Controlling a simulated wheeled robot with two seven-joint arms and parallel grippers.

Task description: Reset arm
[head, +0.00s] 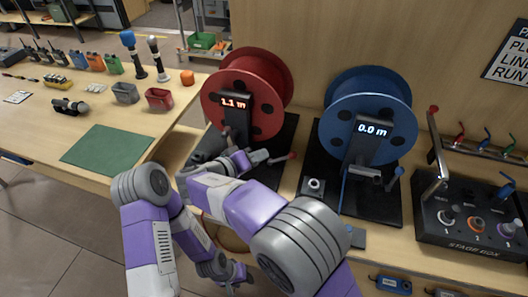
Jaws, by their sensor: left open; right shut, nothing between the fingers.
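My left gripper (236,273) is low in the head view, in front of and below the bench edge, partly behind my own arm. It is open with nothing seen in it. The red reel's display reads 1.1 m. The blue cable reel (345,90) beside it reads 0.0 m.
A stage box (470,225) with a metal lever stands at the right. On the left table are a green mat (108,148), a red bin (159,98), a grey bin (125,92), microphones and several small packs. Open floor (60,230) lies at lower left.

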